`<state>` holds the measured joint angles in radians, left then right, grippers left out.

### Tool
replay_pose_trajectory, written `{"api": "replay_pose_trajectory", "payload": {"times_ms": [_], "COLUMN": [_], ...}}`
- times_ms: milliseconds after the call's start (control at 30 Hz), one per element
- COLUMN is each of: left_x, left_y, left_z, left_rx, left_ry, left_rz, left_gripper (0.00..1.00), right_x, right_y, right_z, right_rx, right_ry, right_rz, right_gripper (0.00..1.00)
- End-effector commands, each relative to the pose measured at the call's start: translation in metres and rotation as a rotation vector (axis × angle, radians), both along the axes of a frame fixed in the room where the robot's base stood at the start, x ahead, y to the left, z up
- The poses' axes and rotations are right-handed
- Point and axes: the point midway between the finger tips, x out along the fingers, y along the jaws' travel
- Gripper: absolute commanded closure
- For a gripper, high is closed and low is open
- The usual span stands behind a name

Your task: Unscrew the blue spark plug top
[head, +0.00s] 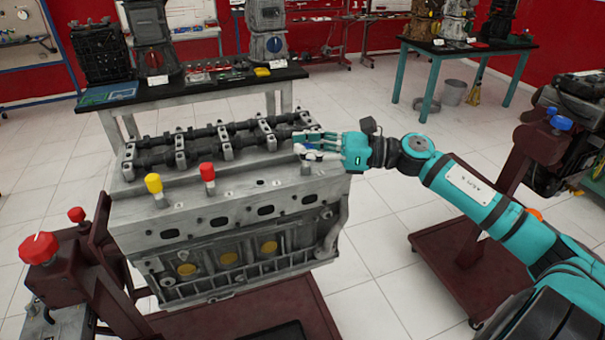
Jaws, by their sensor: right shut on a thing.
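The grey engine block (240,195) stands in the middle of the view. My right gripper (306,147) reaches in from the right over the top right end of the block. Its fingers are shut around the blue spark plug top (312,148), of which only a little blue shows between them. I cannot tell whether the top is still seated in the block. A yellow top (154,184) and a red top (207,173) stand upright along the block's near top edge. My left gripper is not in view.
Camshafts (205,135) run along the back of the block's top. A dark red stand (105,265) holds the block, with red knobs (39,248) at left. A black-topped table (190,88) with parts stands behind. Another engine (575,125) is at right.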

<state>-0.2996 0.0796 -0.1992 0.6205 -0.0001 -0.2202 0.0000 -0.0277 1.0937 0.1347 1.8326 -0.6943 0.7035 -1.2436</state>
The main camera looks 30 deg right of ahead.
Motion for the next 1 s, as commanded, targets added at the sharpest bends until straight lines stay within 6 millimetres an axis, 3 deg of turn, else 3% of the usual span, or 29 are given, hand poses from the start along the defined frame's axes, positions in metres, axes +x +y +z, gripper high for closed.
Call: {"api": "replay_pose_trajectory", "payload": {"times_ms": [33, 300, 600, 1000], "left_x": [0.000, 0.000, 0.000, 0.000], "left_y": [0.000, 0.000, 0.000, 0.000], "left_z": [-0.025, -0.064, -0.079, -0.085], "left_rx": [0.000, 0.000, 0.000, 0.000], "left_ry": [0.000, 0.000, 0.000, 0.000], "left_rz": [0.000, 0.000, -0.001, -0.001], "left_gripper": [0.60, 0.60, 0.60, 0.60], "right_x": [0.002, 0.002, 0.001, 0.000], "right_y": [-0.002, -0.001, 0.000, 0.000], "right_z": [-0.012, -0.005, -0.001, 0.000], "right_rx": [-0.003, 0.001, 0.001, -0.001], "right_ry": [-0.004, -0.004, 0.000, 0.002], "right_rz": [0.042, 0.294, 0.520, 0.657], "right_gripper": [1.00, 1.00, 1.00, 1.00]}}
